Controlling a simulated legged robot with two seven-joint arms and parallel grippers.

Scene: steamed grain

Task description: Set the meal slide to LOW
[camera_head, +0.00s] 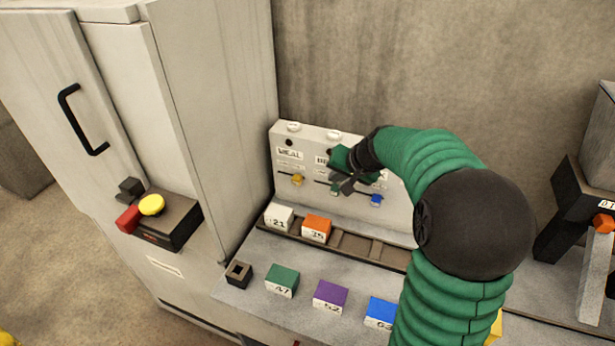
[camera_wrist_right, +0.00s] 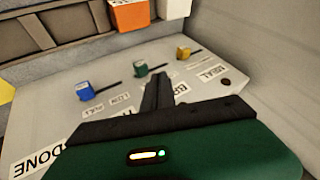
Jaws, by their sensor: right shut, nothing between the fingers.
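The light panel (camera_head: 400,213) stands against the wall with three slide knobs on dark slots. The yellow knob (camera_head: 297,180) is below the MEAL label (camera_head: 290,153); it also shows in the wrist view (camera_wrist_right: 183,53), with its slot running off to one side. My right gripper (camera_head: 344,187) is shut and empty in front of the panel. In the wrist view its fingertips (camera_wrist_right: 157,78) are beside the green knob (camera_wrist_right: 141,70), between it and the yellow one; I cannot tell whether they touch the green knob. The blue knob (camera_head: 376,198) is farther right. My left gripper is out of view.
A dark rack (camera_head: 392,255) below the panel holds a white block (camera_head: 279,217) and an orange block (camera_head: 316,228). Green (camera_head: 282,281), purple (camera_head: 330,296) and blue (camera_head: 381,312) blocks lie on the counter. A tall cabinet (camera_head: 215,90) stands close on the left.

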